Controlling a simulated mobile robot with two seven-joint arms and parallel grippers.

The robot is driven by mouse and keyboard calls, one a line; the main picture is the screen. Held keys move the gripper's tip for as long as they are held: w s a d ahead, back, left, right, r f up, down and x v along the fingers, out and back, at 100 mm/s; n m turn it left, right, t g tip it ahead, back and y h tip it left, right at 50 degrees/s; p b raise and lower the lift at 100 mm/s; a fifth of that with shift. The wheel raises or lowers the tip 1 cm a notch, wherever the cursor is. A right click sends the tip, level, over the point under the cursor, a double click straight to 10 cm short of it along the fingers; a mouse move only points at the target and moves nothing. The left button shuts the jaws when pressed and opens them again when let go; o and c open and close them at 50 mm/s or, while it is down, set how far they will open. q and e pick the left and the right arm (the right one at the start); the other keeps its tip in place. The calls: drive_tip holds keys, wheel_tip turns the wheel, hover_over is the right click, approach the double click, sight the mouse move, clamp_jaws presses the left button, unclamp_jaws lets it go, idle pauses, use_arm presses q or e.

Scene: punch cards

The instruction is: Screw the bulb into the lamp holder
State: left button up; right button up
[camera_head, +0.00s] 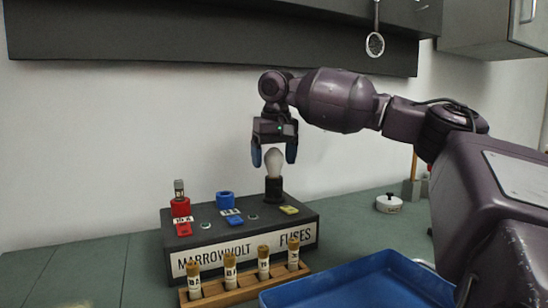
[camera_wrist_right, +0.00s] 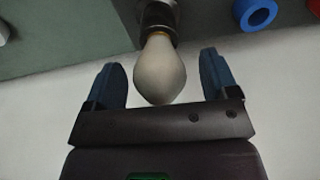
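A white bulb (camera_head: 274,162) stands upright in a black lamp holder (camera_head: 274,189) at the right end of the black fuse box. My right gripper (camera_head: 274,155) points down from above, its two fingers on either side of the bulb. In the right wrist view the bulb (camera_wrist_right: 160,70) sits between the open fingers (camera_wrist_right: 165,78) with a gap on each side, so it is not gripped. How far the bulb is screwed in cannot be told. My left gripper is not in view.
The fuse box (camera_head: 240,243) also carries a red holder (camera_head: 181,208) with a small glass part and an empty blue ring holder (camera_head: 225,201). In front are a wooden rack (camera_head: 240,289) of several labelled fuses and a blue tray (camera_head: 365,292). A white pot (camera_head: 389,203) stands right.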

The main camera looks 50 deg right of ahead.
drive_tip(key=n, duration=0.4)
drive_tip(key=shift+n+y, duration=0.3)
drive_tip(key=shift+n, duration=0.1)
drive_tip(key=n, duration=0.5)
drive_tip(key=shift+n+y+p, duration=0.35)
drive_tip(key=shift+n+y, duration=0.05)
drive_tip(key=shift+r+n, duration=0.1)
drive_tip(key=shift+n, duration=1.2)
drive_tip(key=n+p, duration=0.1)
drive_tip(key=n, duration=0.1)
drive_tip(key=shift+d+n, duration=0.1)
drive_tip(key=shift+n, duration=0.3)
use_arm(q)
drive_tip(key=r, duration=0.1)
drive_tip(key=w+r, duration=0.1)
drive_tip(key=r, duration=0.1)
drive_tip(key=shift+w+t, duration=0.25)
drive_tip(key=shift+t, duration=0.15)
use_arm(e)
drive_tip(key=shift+c, duration=0.5)
